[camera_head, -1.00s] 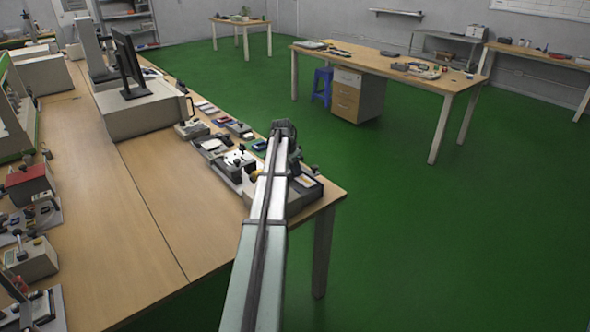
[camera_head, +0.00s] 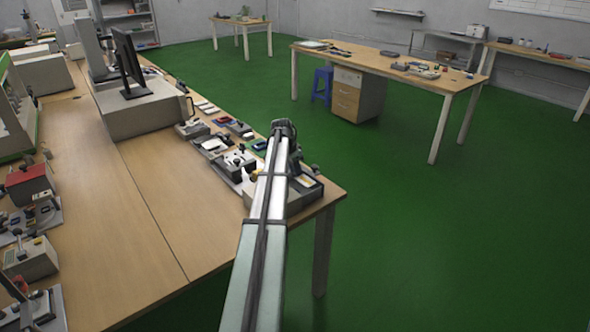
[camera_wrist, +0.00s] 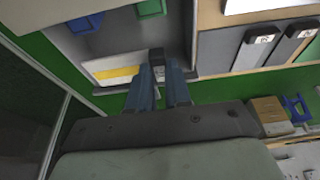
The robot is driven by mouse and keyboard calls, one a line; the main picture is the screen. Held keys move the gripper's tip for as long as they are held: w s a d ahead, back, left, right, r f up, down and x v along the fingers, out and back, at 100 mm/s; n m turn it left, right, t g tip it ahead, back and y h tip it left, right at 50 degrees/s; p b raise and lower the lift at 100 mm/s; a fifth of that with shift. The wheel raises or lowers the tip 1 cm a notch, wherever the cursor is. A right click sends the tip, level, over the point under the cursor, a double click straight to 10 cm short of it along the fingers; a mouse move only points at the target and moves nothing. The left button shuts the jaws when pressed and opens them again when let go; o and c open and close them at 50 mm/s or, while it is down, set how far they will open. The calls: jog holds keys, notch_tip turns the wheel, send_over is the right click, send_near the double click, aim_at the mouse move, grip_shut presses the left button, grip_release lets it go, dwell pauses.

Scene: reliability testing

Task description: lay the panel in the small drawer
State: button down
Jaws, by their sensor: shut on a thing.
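In the wrist view my gripper (camera_wrist: 158,82) has its two dark blue fingers close together, shut on a small dark piece (camera_wrist: 157,57). I cannot tell whether that piece is a handle or part of something larger. A white flat panel with a yellow stripe (camera_wrist: 108,71) lies right beside and behind the fingertips, in a grey tray-like space (camera_wrist: 118,45). I cannot tell for certain whether this space is the small drawer. In the head view my arm reaches to the near right corner of the bench and hides most of the grey unit there (camera_head: 306,194); the fingertips are hidden.
Blue (camera_wrist: 85,22) and green (camera_wrist: 151,8) pieces are close by in the grey space. The wooden bench (camera_head: 150,225) holds several small devices along its right edge and a monitor (camera_head: 130,62) farther back. Green floor (camera_head: 440,230) is open to the right.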

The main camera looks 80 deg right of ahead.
aim_at(294, 177)
jog(key=shift+f, duration=2.6)
dwell(2.0)
jog(key=c, duration=1)
grip_release()
jog(key=shift+r, duration=0.15)
jog(key=shift+r, duration=2.85)
